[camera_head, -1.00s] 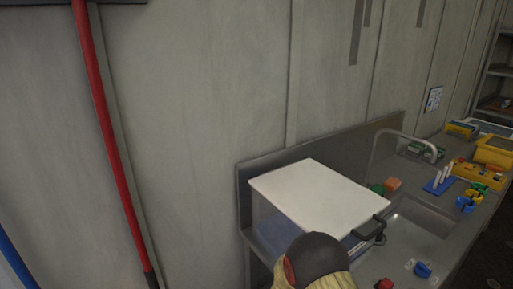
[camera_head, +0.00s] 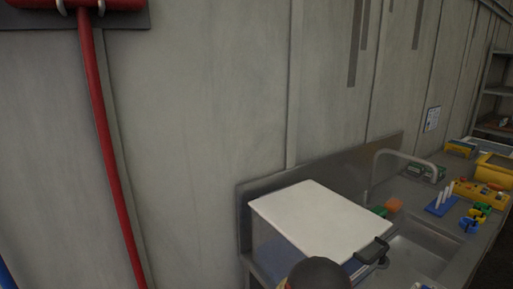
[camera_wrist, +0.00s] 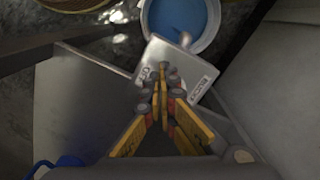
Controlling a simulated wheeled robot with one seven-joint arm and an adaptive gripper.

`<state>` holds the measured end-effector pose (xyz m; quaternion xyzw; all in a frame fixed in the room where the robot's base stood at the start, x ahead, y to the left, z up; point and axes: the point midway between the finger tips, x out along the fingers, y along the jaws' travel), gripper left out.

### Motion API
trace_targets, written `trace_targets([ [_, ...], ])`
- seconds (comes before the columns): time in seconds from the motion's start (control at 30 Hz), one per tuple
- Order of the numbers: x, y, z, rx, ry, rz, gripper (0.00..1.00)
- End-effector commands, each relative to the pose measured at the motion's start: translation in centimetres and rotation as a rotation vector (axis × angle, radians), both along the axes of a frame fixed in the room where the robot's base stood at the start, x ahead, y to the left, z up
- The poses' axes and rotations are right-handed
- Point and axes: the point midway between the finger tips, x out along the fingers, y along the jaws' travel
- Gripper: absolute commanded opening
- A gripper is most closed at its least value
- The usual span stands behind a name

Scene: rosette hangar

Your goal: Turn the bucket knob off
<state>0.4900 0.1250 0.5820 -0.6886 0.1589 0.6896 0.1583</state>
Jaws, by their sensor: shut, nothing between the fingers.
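My gripper (camera_wrist: 163,78), with yellow and dark fingers, shows in the wrist view and is shut with nothing between its fingertips. I cannot tell whether the fingertips touch the panel. A bucket (camera_wrist: 146,14) with a pale rim and blue inside stands beyond the panel at the top. In the head view the gripper is out of sight.
A metal counter with a sink (camera_head: 420,248) and a curved faucet (camera_head: 405,156) runs along the wall. A white-topped box (camera_head: 318,220) with a dark handle stands at its near end. Coloured parts sit farther along. A red pole (camera_head: 104,140) is at left.

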Motion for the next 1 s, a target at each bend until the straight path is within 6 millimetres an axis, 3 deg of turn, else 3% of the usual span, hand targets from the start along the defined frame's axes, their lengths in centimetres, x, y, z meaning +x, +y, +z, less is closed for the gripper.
trace_targets([
  [1.0,0.7,1.6,0.1,0.001,-0.004,0.001,0.00],
])
